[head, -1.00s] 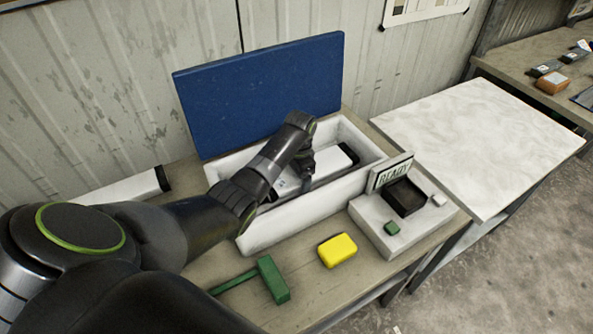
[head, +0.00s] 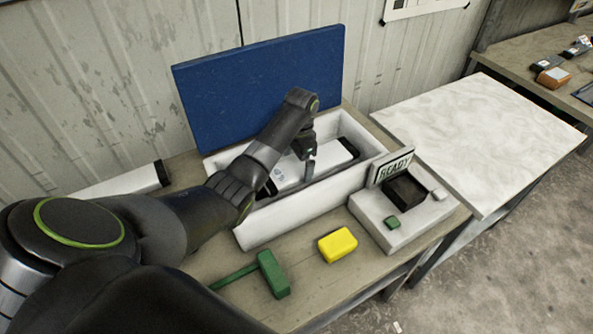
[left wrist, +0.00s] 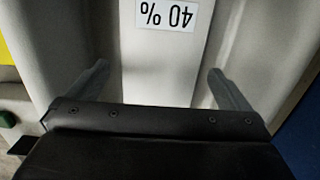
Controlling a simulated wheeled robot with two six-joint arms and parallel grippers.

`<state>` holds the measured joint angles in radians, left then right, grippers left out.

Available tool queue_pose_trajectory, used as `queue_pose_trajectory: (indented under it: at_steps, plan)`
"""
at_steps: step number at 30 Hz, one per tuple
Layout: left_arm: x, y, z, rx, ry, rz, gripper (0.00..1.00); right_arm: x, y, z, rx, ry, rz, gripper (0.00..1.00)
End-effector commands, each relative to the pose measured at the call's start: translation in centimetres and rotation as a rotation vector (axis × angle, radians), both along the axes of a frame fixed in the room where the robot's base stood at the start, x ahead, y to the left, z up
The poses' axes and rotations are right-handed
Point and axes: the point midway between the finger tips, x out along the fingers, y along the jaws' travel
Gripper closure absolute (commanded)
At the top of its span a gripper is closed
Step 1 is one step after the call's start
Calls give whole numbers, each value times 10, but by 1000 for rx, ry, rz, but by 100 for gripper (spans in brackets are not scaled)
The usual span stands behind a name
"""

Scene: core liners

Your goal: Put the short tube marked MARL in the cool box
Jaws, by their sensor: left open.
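The cool box (head: 265,232) is a white open box on the bench, with its blue lid (head: 262,88) raised behind it. A white tube (head: 328,163) with a black end cap lies inside the cool box. No MARL mark can be read on it; a small dark print shows on its side. My left gripper (head: 309,170) is over this tube. In the left wrist view my left gripper (left wrist: 158,70) is open, its fingers apart on either side of the white tube (left wrist: 165,70), which bears an upside-down "40 %" label. My right gripper is not in view.
Another white tube (head: 115,186) with a black end lies left of the box, partly behind my arm. In front are a green mallet (head: 272,275), a yellow block (head: 338,245) and a device with a READY sign (head: 392,168). A bare pale table (head: 480,135) stands at right.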

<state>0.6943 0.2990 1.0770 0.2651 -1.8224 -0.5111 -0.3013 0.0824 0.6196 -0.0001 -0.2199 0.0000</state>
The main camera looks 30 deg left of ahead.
Motion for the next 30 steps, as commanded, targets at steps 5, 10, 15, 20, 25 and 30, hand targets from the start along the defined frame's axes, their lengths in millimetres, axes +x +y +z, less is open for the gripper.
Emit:
queue_pose_trajectory:
  at_steps: [5, 10, 15, 20, 25, 30]
  plan:
    - [4, -1, 39, 1, -5, 0, 0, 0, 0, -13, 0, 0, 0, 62]
    - [3, -2, 69, -1, 1, 0, 0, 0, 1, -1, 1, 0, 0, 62]
    - [4, -2, 76, 0, 1, 1, 0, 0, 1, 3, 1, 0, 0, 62]
    - [4, -2, 76, 0, 1, 1, 0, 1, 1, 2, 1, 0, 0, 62]
    - [4, -2, 76, 0, 1, 1, 0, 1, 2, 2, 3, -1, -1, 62]
    - [4, -2, 76, 0, 1, 1, 0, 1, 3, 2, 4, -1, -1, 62]
